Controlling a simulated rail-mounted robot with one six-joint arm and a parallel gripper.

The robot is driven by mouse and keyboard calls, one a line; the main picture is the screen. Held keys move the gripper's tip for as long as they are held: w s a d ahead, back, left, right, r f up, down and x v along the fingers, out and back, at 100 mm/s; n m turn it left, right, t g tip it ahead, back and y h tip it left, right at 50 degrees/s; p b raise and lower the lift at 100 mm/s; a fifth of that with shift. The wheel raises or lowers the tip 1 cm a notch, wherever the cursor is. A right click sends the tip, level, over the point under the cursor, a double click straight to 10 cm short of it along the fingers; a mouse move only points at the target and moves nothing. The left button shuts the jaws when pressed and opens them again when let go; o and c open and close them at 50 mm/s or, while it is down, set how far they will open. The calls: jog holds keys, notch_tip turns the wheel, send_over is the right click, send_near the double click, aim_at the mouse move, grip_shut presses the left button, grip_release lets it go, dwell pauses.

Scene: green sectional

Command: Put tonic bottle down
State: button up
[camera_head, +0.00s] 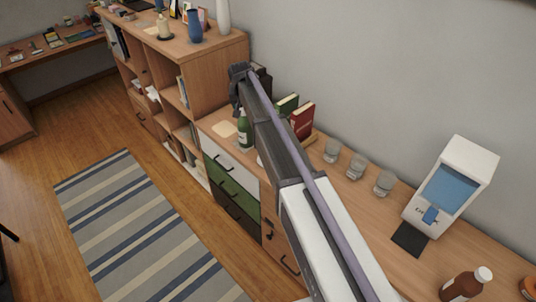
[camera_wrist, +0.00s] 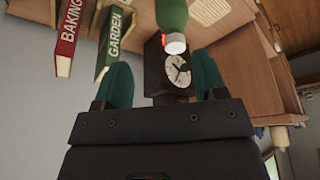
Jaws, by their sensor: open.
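The green bottle (camera_head: 244,131) with a pale cap stands upright on the wooden sideboard top, below the end of my arm in the head view. In the wrist view its green body (camera_wrist: 173,14) is at the top, cap towards the camera, and the picture is turned over. My gripper (camera_wrist: 163,64) is open, with its two teal fingers apart. The bottle is beyond the fingertips and I see no finger touching it. In the head view my arm hides part of the area around the bottle.
A dark clock (camera_wrist: 180,72) with a white face shows between my fingers. A red book (camera_wrist: 72,38) and a green book (camera_wrist: 114,40) are close by. Several glasses (camera_head: 332,150) and a white dispenser (camera_head: 466,165) stand further right along the sideboard. A taller shelf (camera_head: 218,72) adjoins at left.

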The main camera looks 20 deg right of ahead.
jog(key=s+d+n+g+y, duration=0.1)
jog(key=s+n+g, duration=0.25)
jog(key=s, duration=3.65)
jog(key=shift+m, duration=0.25)
jog(key=f+b, duration=0.2)
jog(key=f, duration=0.1)
jog(key=w+f+b, duration=0.1)
jog(key=f+b, duration=0.1)
